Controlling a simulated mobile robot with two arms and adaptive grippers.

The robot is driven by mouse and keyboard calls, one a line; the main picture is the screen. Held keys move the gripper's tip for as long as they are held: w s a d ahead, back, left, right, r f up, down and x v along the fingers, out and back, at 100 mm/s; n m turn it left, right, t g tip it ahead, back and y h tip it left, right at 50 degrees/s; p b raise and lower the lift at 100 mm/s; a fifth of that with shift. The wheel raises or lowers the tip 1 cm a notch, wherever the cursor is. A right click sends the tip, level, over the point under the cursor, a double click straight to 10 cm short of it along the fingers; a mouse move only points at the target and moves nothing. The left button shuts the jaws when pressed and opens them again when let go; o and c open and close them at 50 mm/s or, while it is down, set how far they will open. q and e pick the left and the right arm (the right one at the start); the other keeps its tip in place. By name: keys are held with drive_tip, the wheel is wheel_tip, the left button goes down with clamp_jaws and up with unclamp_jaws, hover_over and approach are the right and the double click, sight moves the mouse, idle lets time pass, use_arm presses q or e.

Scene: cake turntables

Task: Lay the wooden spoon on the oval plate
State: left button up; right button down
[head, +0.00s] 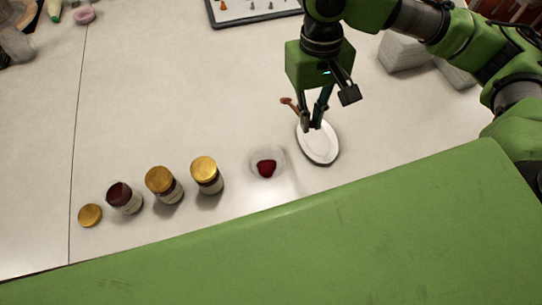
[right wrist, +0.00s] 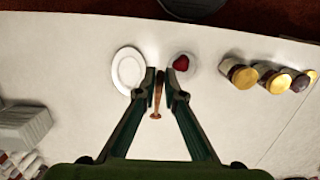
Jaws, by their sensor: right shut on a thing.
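The white oval plate (head: 321,150) lies on the pale counter below my right gripper in the head view. It also shows in the right wrist view (right wrist: 127,71), left of the fingertips, and it looks empty there. My right gripper (head: 312,125) points down and is shut on the wooden spoon (head: 289,103). In the right wrist view the brown spoon (right wrist: 157,92) shows between the fingers, beside the plate's edge. The fingers partly hide the spoon. I cannot tell its exact height above the counter. My left gripper is not in view.
A clear dish with something dark red (head: 266,168) stands just left of the plate. Several jars, including a gold-lidded one (head: 206,175), and a loose gold lid (head: 90,215) are further left. A tray (head: 252,10) lies at the back. White blocks (head: 402,52) stand at the right.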

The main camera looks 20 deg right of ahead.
drive_tip(key=shift+a, duration=0.1)
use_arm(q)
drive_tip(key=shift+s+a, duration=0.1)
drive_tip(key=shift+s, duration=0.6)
use_arm(e)
drive_tip(key=shift+f, duration=0.1)
